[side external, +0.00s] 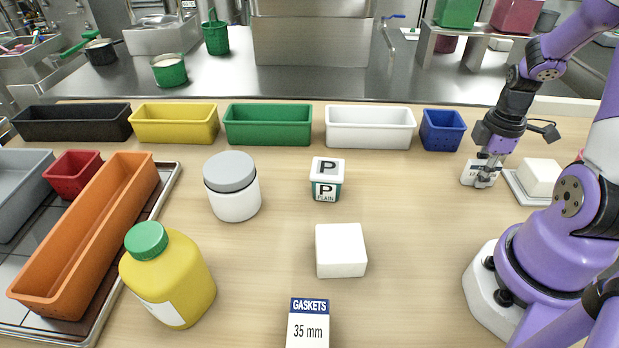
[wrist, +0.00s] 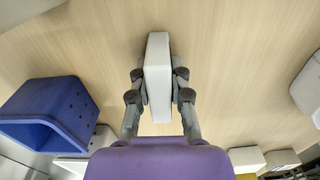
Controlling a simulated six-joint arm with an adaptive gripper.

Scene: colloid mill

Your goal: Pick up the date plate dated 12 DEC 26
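A white date plate (side external: 470,174) stands at the back right of the table in the side external view, with dark print too small to read, so I cannot confirm its date. My gripper (side external: 486,166) is pointed down over it and covers part of it. In the wrist view the plate (wrist: 158,70) is seen edge-on as a white block. My gripper's fingers (wrist: 158,87) lie along both of its sides, with the pads seeming to touch it. I cannot tell whether the plate is clear of the table.
A blue bin (side external: 442,130) stands close left of the gripper, and a white block on a tray (side external: 540,178) close right. White (side external: 370,127) and green (side external: 268,125) bins continue the back row. A white cube (side external: 341,250) and labelled block (side external: 327,180) stand mid-table.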

